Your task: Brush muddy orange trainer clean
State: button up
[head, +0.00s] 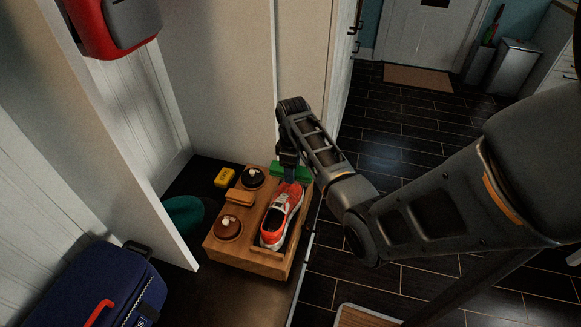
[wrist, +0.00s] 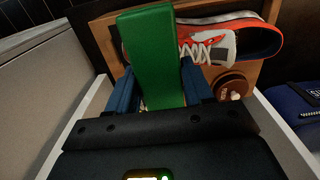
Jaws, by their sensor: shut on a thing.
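The orange and white trainer (head: 281,212) lies in the right part of a wooden shoe-care box (head: 248,262). Its white laces and dark opening show in the wrist view (wrist: 222,42). Mud on it is hard to make out. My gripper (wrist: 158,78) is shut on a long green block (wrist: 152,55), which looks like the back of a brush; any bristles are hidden. In the head view the green block (head: 277,172) is at the far end of the trainer, over the box. It covers that end in the wrist view; I cannot tell whether they touch.
A blue bag (head: 95,285) is front left. A wall stands behind; open floor lies right.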

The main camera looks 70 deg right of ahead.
notch_tip(320, 180, down, 5)
jog(key=b, duration=0.4)
jog(key=shift+f+b, duration=0.1)
jog(key=shift+b, duration=0.25)
jog(key=shift+f, duration=0.2)
jog(key=shift+c, duration=0.8)
jog(key=shift+s+a, duration=0.1)
jog(key=shift+r, duration=0.1)
jog(key=shift+r+p, duration=0.55)
jog(key=shift+p, duration=0.15)
jog(key=shift+d, duration=0.25)
jog(key=shift+d, duration=0.45)
